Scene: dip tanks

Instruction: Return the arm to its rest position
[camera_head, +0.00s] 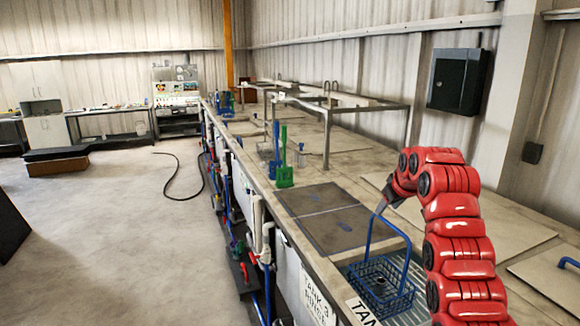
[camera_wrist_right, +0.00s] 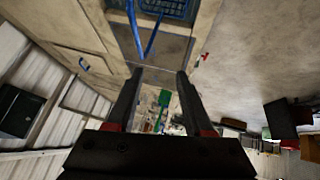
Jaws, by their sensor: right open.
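My red right arm reaches in from the lower right in the head view. Its gripper (camera_head: 385,204) is beside the top of the blue basket's tall handle; from this view I cannot tell whether they touch. In the right wrist view the two dark fingers (camera_wrist_right: 161,72) stand apart with nothing held between them. The blue wire basket (camera_head: 378,287) sits upright over the grated opening at the near end of the bench. It also shows at the top of the right wrist view (camera_wrist_right: 165,7), its handle ahead of the fingertips. My left gripper is not in view.
A long bench of dip tanks (camera_head: 335,197) runs away from me, with dark lids beyond the basket. Green tools (camera_head: 284,172) stand on it, and a metal frame (camera_head: 327,125) rises farther back. A dark wall box (camera_head: 459,81) hangs at right. The floor (camera_head: 110,240) at left is mostly open.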

